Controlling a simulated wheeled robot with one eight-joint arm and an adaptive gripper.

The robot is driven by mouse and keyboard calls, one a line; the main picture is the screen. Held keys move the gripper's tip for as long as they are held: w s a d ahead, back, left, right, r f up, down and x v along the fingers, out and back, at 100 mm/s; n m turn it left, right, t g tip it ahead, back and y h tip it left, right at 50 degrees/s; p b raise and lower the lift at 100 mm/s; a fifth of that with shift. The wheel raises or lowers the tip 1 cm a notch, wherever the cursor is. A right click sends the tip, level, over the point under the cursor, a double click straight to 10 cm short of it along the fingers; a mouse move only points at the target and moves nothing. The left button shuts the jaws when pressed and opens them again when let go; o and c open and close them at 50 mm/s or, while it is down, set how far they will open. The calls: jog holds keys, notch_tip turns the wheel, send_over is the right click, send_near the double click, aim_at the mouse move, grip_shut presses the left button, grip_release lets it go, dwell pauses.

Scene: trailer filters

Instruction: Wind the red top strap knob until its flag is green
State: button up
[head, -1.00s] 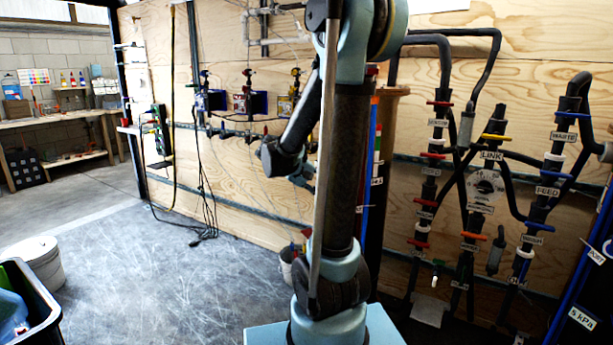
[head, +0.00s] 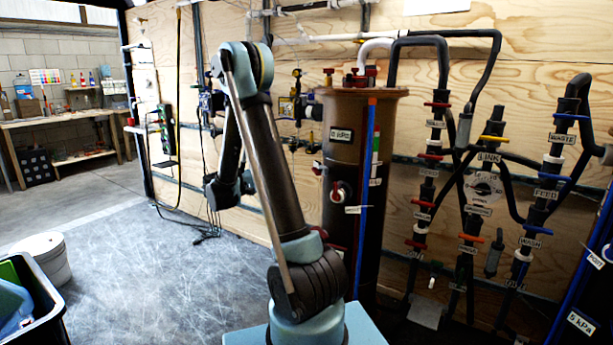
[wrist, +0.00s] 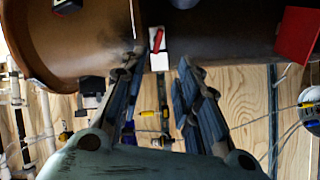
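The brown upright tank (head: 345,120) stands against the plywood wall; its curved body also crosses the top of the wrist view (wrist: 95,45). A small red lever or pointer (wrist: 157,39) sits on a white plate (wrist: 159,60) on the tank, just beyond my fingertips. A flat red panel (wrist: 298,36), perhaps a flag, is at the right edge of the wrist view. I cannot tell which part is the top strap knob. My gripper (wrist: 160,68) is open and empty, its fingers on either side of the white plate in the picture. It is hidden in the head view.
Labelled dark pipes with coloured handles (head: 467,190) fill the wall right of the tank. A black bin (head: 35,300) and white bucket (head: 45,258) stand at left. The floor (head: 150,275) between them and my arm is clear. A workbench (head: 65,118) is far left.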

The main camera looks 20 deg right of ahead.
aim_at(316, 171)
jog(key=w+d, duration=0.3)
jog(key=d, duration=1.3)
jog(key=shift+f, duration=0.2)
jog(key=shift+w, duration=0.1)
jog(key=shift+c, duration=0.6)
grip_shut()
